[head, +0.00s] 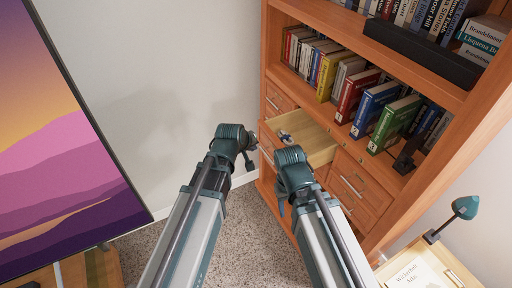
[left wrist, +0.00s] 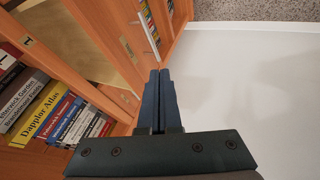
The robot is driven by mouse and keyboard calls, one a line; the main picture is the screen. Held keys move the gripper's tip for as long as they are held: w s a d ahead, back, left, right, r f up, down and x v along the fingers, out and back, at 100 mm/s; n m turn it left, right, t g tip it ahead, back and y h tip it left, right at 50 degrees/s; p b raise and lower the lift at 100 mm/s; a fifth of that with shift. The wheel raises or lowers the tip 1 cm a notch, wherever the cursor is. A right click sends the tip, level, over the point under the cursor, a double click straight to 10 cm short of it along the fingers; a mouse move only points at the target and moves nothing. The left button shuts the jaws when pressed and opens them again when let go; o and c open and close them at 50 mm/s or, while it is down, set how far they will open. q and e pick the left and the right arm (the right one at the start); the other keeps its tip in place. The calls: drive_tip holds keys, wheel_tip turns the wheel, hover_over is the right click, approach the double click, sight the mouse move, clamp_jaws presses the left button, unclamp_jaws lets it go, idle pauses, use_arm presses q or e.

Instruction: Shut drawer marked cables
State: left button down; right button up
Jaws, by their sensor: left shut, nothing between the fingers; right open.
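A wooden drawer (head: 318,142) stands pulled out of the bookcase's left drawer stack; its pale inside shows.
The wooden bookcase (head: 440,75) holds rows of books above the drawers. Closed drawers (head: 352,180) are at its right. A small table with a teal lamp (head: 465,207) stands at the lower right. The carpet (head: 250,230) between my arms is clear.

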sight(265, 153)
use_arm(q)
drive_tip(key=w+d+f+b, duration=0.1)
drive_tip(key=w+f+b, duration=0.1)
drive_tip(key=w+d+f+b, duration=0.1)
drive_tip(key=w+f+b, duration=0.1)
drive_tip(key=f, duration=0.1)
drive_tip(key=w+d+f+b, duration=0.2)
drive_tip(key=w, duration=0.1)
drive_tip(key=shift+f+b, duration=0.15)
drive_tip(key=shift+b, duration=0.2)
drive_tip(key=shift+w+d, duration=0.2)
drive_tip(key=shift+d, duration=0.35)
use_arm(e)
wheel_tip(265, 153, down, 7)
drive_tip(key=shift+f, duration=0.15)
